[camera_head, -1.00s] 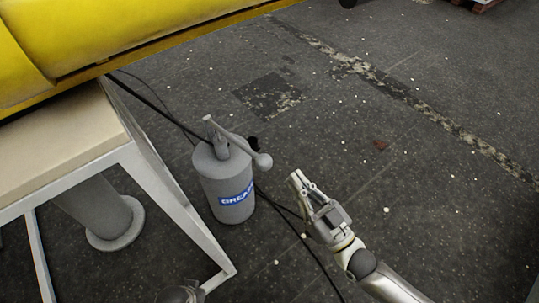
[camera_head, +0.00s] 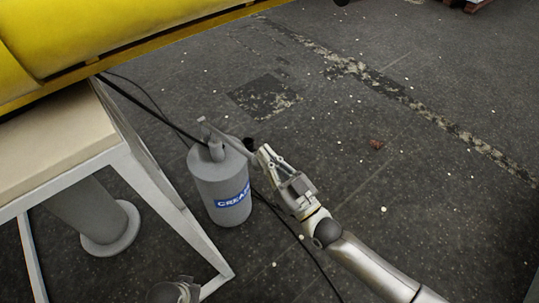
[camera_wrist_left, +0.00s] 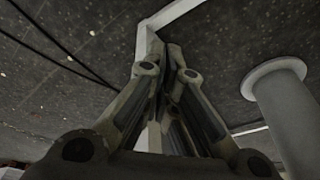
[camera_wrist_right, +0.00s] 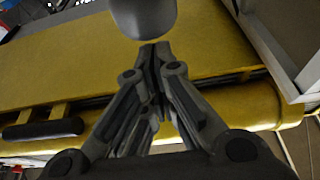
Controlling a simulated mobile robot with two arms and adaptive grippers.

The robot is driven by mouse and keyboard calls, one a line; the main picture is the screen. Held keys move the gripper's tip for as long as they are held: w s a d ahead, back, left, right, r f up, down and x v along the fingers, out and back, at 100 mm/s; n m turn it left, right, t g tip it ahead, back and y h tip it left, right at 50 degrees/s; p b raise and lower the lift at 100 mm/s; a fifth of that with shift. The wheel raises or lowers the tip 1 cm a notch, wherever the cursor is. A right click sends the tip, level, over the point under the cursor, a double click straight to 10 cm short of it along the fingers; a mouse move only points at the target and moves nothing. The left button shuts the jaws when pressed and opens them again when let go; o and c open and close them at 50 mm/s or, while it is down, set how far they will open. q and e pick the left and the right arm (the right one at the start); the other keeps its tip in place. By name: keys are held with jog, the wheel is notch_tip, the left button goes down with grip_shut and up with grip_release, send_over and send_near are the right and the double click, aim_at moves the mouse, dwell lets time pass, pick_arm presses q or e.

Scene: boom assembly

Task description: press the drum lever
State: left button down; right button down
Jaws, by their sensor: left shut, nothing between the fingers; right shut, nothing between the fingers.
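The grey grease drum (camera_head: 219,190) with a blue label stands on the floor in the head view. Its lever (camera_head: 228,138) slants from the top toward the lower right. The lever's ball end is hidden behind my right gripper (camera_head: 262,150), which is shut and empty beside the drum. In the right wrist view a rounded grey end (camera_wrist_right: 145,15), probably the lever's ball, is just beyond the shut fingertips (camera_wrist_right: 157,50). I cannot tell whether they touch. My left gripper (camera_wrist_left: 167,48) is shut and empty in the left wrist view.
A pale-topped table with a white frame (camera_head: 150,180) stands left of the drum. A grey post with a round foot (camera_head: 110,232) is under it. A yellow boom (camera_head: 110,35) crosses the upper left. Dark hoses run behind the drum. The floor at right is open.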

jog(key=shift+f, duration=0.25)
